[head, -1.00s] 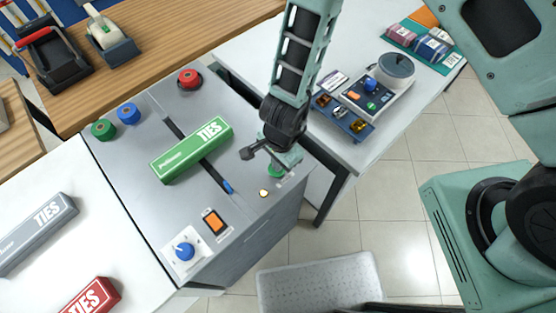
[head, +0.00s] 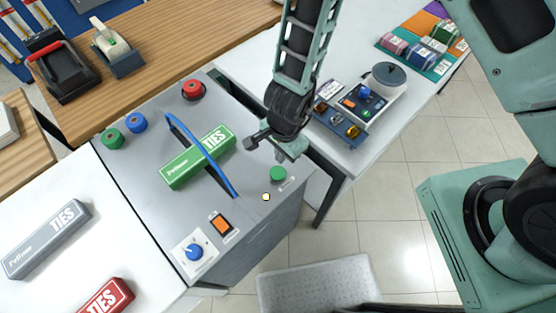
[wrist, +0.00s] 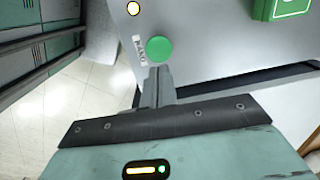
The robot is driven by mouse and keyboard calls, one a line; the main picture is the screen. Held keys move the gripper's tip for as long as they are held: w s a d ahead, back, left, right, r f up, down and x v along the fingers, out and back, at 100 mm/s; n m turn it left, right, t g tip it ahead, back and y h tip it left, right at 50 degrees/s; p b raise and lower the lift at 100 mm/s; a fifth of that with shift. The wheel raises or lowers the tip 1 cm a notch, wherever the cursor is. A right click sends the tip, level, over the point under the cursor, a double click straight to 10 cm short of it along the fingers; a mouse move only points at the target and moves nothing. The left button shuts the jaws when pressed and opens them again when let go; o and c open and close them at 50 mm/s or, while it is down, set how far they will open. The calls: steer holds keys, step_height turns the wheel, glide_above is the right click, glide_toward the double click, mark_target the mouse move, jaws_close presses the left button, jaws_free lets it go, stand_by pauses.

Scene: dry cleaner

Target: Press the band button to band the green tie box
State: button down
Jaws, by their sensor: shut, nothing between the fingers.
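The green tie box (head: 197,157) lies across the slot of the grey banding machine (head: 140,170). A blue band (head: 196,143) arches up from the slot and over the box's middle. It stands clear of the box at its far end. The green band button (head: 278,174) is on the machine's front right part, beside a lit lamp (head: 266,197). My gripper (head: 292,154) is above and just behind the button, apart from it in the head view. In the wrist view its shut fingers (wrist: 158,85) point at the button (wrist: 159,49), with the box (wrist: 280,8) at the upper right.
Red (head: 193,90), blue (head: 136,122) and another green knob (head: 111,138) sit at the machine's back. A dial (head: 194,252) and orange switch (head: 221,224) are at its front. Grey (head: 46,238) and red (head: 107,298) tie boxes lie left. A side table (head: 345,150) stands right.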

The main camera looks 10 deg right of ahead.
step_height(320, 180, up, 6)
steer(key=p, duration=0.3)
steer(key=shift+d+r+p, duration=0.2)
steer(key=shift+r+p, duration=0.05)
steer(key=shift+p, duration=0.15)
steer(key=s+a+r+n+y+b, duration=0.2)
steer(key=s+r+n+b, duration=0.15)
steer(key=r+n, duration=0.2)
steer(key=s+a+r+n+y+b, duration=0.1)
steer(key=s+a+r+n+b, duration=0.1)
steer(key=r+n+b, duration=0.3)
steer(key=s+d+r+n+h+b, duration=0.3)
steer(key=s+d+r+n, duration=0.2)
steer(key=d, duration=0.5)
steer(key=s+n, duration=0.2)
steer(key=n, duration=0.1)
steer(key=shift+s+d+b, duration=0.2)
steer(key=shift+s+b, duration=0.1)
steer(key=shift+b, duration=0.05)
steer(key=shift+n, duration=0.25)
stand_by(1.8)
